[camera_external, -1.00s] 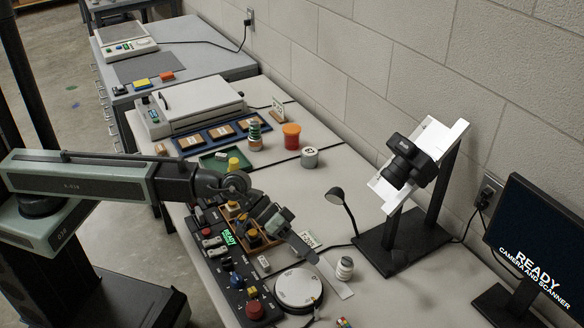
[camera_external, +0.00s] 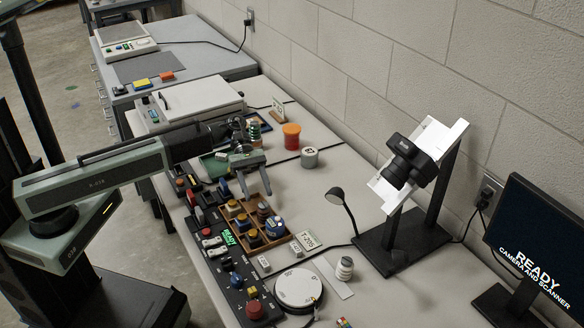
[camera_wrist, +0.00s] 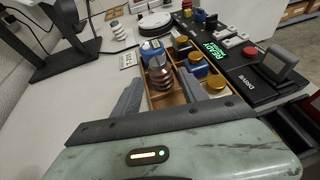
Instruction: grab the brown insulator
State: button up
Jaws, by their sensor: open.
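The brown insulator (camera_wrist: 161,74) is a ribbed, dark brown piece standing upright in a compartment of the wooden tray (camera_wrist: 180,98). In the external view the insulator (camera_external: 263,211) shows small, near the tray's far right side. My gripper (camera_external: 254,188) is open and empty, pointing down above the tray's far end. In the wrist view its two fingers spread to either side of the insulator, which appears between and beyond them. I see no contact with it.
A blue jar (camera_external: 275,228) and several gold-capped pieces (camera_wrist: 181,44) share the tray. A black control panel (camera_external: 218,262) runs alongside. A white ribbed insulator (camera_external: 345,268) stands on a pale plate. A small lamp (camera_external: 337,197) and camera stand (camera_external: 395,240) rise at right.

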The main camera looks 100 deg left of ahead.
aim_at(263, 210)
jog(key=b+x, duration=0.2)
jog(key=x, duration=0.4)
jog(key=shift+w+d+f, duration=0.15)
jog(key=shift+d+f, duration=0.1)
jog(key=shift+f, duration=0.05)
jog(key=shift+r, duration=0.1)
